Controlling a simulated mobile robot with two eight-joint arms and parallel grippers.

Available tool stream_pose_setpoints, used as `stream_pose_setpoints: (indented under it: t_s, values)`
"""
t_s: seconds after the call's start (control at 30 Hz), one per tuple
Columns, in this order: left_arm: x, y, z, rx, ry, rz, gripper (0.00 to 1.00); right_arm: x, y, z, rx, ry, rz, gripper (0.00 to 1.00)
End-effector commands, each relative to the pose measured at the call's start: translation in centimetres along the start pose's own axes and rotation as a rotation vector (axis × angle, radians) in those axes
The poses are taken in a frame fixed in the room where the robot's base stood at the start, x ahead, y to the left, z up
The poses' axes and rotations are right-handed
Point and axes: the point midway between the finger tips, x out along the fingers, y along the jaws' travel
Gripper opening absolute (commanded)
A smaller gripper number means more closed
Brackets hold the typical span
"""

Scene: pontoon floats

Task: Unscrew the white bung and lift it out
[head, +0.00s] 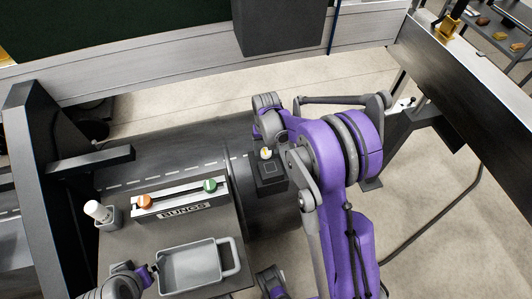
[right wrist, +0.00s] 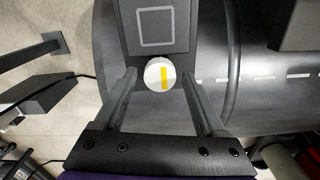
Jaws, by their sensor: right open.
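The white bung (head: 266,153) with a yellow stripe sits at the near edge of a dark square block on the black float. In the right wrist view the round white bung (right wrist: 153,74) lies between the fingertips of my right gripper (right wrist: 159,76). The fingers are open, one on each side, with a visible gap to the bung. In the head view my right gripper (head: 268,139) is partly hidden by its own purple arm. My left gripper (head: 150,271) is at the left side of a grey tray; its finger gap is not clear.
A rack marked BUNGS (head: 182,199) carries an orange cap (head: 145,201) and a green cap (head: 210,185). A white bottle (head: 96,210) stands in a holder to its left. The grey handled tray (head: 190,268) is in front. A dark box (head: 279,25) hangs at the back.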

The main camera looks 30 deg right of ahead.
Motion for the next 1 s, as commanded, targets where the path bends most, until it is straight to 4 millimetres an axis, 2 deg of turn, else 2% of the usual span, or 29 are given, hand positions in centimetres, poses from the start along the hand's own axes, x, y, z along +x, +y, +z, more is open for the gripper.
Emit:
stream_pose_setpoints:
  t_s: [0.4,0.53,0.77,1.0]
  values:
    - [1.6,0.0,1.0,0.0,-0.006,0.0,1.0,0.2,0.0,0.0,0.662,0.0,0.0,0.72]
    - [1.9,0.0,1.1,0.0,-0.007,0.0,1.0,0.1,0.0,0.0,0.821,0.0,0.0,0.72]
    - [2.1,0.0,1.3,0.0,-0.008,0.0,1.0,0.1,0.0,0.0,0.96,0.0,0.0,0.72]
    - [2.9,0.0,1.7,0.0,-0.011,0.0,1.0,0.2,0.0,0.0,1.329,0.0,0.0,0.72]
